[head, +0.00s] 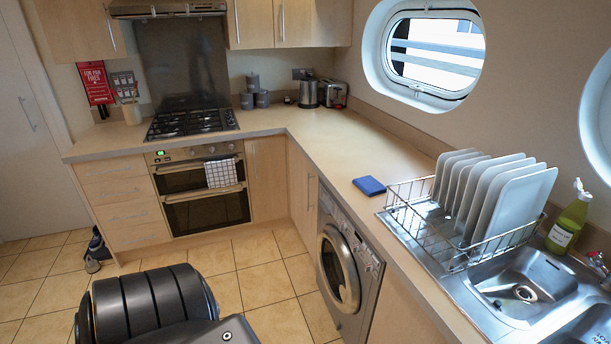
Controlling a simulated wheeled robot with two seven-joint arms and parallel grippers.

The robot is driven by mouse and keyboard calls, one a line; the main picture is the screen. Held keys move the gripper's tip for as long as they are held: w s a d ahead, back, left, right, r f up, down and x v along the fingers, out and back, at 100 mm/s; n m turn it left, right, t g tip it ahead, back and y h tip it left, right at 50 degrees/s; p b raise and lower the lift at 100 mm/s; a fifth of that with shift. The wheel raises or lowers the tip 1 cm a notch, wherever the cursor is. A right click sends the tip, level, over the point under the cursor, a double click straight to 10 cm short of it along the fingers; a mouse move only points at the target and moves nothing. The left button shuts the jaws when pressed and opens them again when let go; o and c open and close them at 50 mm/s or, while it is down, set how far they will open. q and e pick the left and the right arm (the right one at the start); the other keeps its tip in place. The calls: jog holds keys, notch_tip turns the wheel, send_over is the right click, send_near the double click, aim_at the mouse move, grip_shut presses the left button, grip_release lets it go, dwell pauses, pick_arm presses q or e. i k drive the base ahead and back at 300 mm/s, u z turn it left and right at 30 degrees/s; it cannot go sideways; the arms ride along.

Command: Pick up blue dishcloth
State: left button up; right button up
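The blue dishcloth (369,186) lies folded on the beige worktop, just left of the metal dish rack and above the washing machine. It looks flat and nothing covers it. Neither of my grippers shows in the head view. Only dark parts of my own body show at the bottom left, on the near side of the floor, well apart from the cloth.
A wire dish rack (463,222) with several white plates stands right of the cloth, beside the sink (526,289). A green bottle (569,222) stands behind the sink. A washing machine (346,262) is under the worktop (335,143). Tiled floor (265,283) lies clear before the oven.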

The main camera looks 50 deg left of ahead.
aim_at(368, 185)
jog(key=u, duration=0.65)
jog(key=k, duration=1.35)
jog(key=i, duration=0.55)
jog(key=u, duration=1.25)
jog(key=i, duration=1.5)
jog(key=z, duration=0.25)
